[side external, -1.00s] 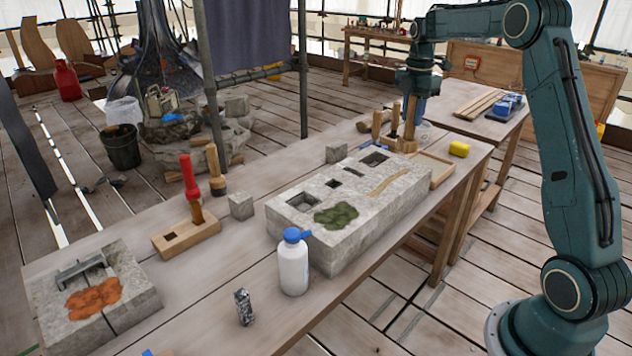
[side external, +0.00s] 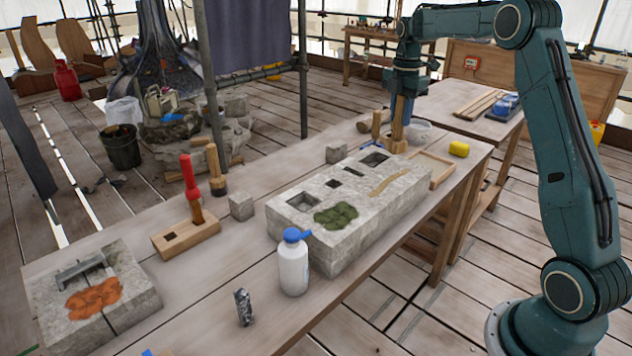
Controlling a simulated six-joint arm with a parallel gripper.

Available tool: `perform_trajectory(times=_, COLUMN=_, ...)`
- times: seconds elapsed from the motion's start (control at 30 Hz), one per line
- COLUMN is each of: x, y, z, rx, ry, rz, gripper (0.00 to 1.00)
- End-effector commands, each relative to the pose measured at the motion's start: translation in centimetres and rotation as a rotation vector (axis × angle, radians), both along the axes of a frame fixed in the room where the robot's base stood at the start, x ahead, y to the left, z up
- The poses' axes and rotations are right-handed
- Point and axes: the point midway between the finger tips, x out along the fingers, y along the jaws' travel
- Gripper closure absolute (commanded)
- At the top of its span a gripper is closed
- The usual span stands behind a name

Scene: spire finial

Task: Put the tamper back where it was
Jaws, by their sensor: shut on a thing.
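The tamper (side external: 397,122) is a pale wooden upright piece with a wider foot, at the far end of the workbench. My gripper (side external: 402,92) is above it, shut on its upper part. The tamper hangs upright just beyond the stone block and left of the grey bowl. I cannot tell whether its foot touches the bench or something on it.
A long stone block (side external: 340,240) with recesses and moss fills the bench middle. A shallow wooden tray (side external: 436,165), yellow sponge (side external: 459,149) and grey bowl (side external: 419,132) are near my gripper. A white bottle (side external: 293,266) and wooden tool rack (side external: 186,240) stand nearer the camera.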

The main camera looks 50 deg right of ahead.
Motion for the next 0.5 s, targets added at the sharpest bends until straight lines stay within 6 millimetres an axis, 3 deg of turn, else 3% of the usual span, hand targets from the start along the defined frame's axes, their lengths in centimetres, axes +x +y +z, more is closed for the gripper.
perform_trajectory(times=0.27, x=4.7, y=7.2, z=-1.1, rx=-0.003, ry=0.001, rz=0.065, gripper=1.00)
perform_trajectory(times=0.5, x=8.3, y=15.1, z=-2.2, rx=-0.007, ry=0.000, rz=0.125, gripper=1.00)
